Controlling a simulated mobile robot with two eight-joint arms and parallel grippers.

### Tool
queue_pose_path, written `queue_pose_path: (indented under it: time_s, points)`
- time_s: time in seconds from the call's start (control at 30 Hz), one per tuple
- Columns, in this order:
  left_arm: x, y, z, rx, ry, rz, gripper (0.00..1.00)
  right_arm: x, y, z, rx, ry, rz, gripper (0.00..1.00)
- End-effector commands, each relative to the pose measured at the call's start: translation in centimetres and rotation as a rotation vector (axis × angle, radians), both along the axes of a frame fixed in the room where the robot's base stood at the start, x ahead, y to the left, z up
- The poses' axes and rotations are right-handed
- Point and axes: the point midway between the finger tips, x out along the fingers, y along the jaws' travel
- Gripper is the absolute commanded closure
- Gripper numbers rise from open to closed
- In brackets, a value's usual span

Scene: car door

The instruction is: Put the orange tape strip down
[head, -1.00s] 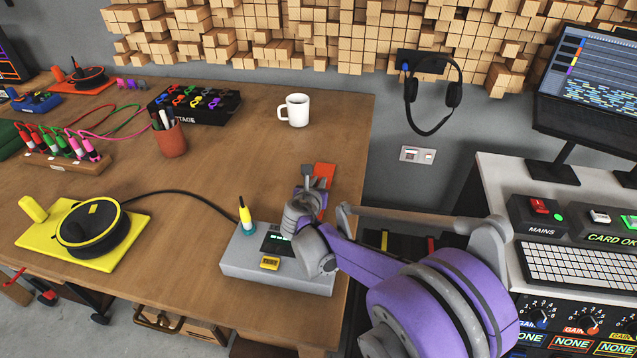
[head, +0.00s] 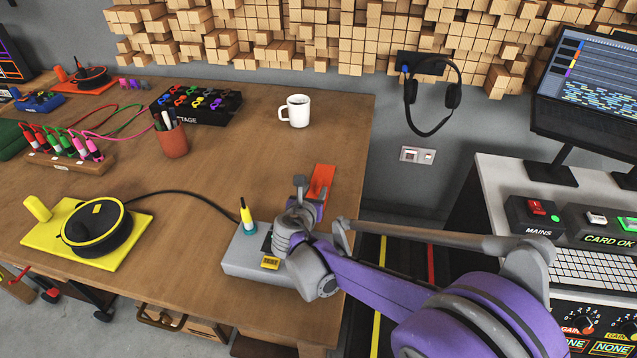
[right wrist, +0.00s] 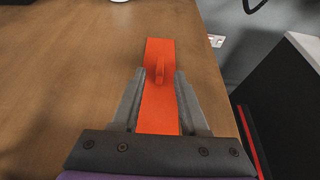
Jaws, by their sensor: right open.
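The orange tape strip (head: 321,183) lies flat on the wooden table near its right edge, behind the grey box. It also shows in the right wrist view (right wrist: 159,108), with a small raised tab on it. My right gripper (right wrist: 158,73) is open, with one finger on each side of the strip and gaps between the fingers and the tab. In the head view my right gripper (head: 300,185) is just left of the strip and partly covers it. My left gripper is not in view.
The grey box (head: 240,262) with a yellow-tipped plug stands in front of the strip. A white mug (head: 296,112) stands farther back on the table (head: 240,150). A yellow cable reel (head: 95,232) is at the left. The table's right edge is close to the strip.

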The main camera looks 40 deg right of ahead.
Motion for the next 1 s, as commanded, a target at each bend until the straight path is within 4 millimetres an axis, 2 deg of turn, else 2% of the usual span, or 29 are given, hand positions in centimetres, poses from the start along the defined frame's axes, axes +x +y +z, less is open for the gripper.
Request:
queue_pose_path:
  time_s: [0.1, 0.3, 1.0]
  points:
    - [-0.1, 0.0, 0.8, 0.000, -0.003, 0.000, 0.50, -1.4, 1.9, 1.2, 0.000, 0.000, 0.004, 0.56]
    - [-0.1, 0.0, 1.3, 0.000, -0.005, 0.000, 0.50, -2.9, 3.7, 2.0, 0.000, 0.000, 0.001, 0.56]
    - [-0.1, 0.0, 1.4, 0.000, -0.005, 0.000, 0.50, -3.3, 4.1, 2.2, 0.000, 0.000, 0.000, 0.56]
